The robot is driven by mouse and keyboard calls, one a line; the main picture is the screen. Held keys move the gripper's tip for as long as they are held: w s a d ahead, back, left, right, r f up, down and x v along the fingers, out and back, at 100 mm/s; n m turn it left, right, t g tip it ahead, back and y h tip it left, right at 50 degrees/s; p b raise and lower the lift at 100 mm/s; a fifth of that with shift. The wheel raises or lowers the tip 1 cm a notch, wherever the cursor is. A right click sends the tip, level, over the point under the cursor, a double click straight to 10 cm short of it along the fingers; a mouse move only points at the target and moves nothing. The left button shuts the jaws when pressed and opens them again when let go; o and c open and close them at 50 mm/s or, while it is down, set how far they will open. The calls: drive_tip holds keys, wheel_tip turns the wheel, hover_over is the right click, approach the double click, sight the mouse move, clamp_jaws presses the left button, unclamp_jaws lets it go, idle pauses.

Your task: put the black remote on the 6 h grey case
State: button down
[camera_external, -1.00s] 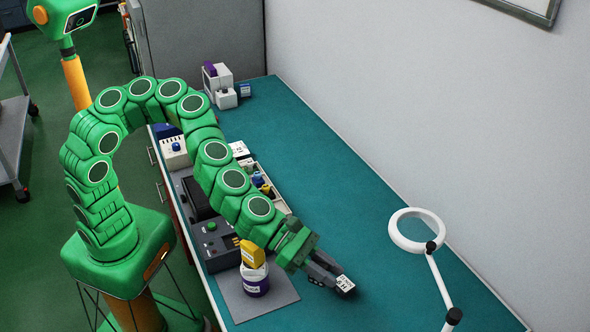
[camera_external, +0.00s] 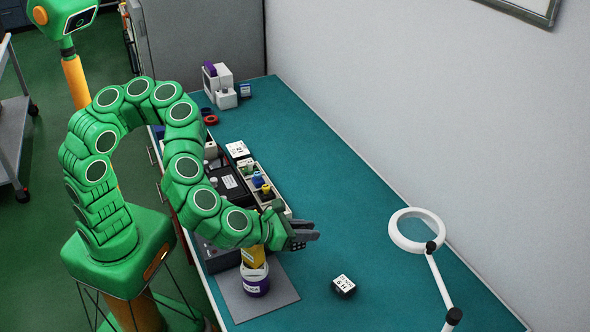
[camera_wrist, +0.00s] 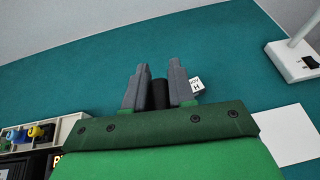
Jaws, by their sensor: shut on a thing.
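The 6 h grey case (camera_external: 343,287) is a small dark box with a white label on top, standing alone on the teal bench. Its labelled corner also shows in the wrist view (camera_wrist: 196,87), just right of my fingers. My gripper (camera_external: 303,236) is up and left of the case, apart from it. In the wrist view my gripper (camera_wrist: 159,82) is shut on the black remote (camera_wrist: 159,95), a dark upright shape between the two grey fingers. In the external view I cannot tell the remote from the dark fingers.
A yellow item (camera_external: 253,257) on a white and purple container (camera_external: 255,280) stands on a grey mat (camera_external: 286,297) below my arm. A bin of small parts (camera_external: 274,199) lies behind. A white ring lamp (camera_external: 397,238) stands right. Bench around the case is clear.

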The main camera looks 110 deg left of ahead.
drive_tip(key=s+a, duration=0.1)
drive_tip(key=n, duration=0.1)
hover_over(344, 286)
drive_tip(key=a, duration=0.3)
drive_tip(key=shift+g+y, duration=0.4)
drive_tip(key=f, duration=0.9)
drive_tip(key=shift+w+d, duration=0.25)
drive_tip(key=shift+w, duration=0.1)
drive_tip(key=shift+w+f, duration=0.3)
drive_tip(key=shift+f, duration=1.6)
drive_tip(key=shift+f, duration=0.1)
drive_tip(key=c, duration=0.9)
unclamp_jaws()
drive_tip(key=shift+c, duration=0.2)
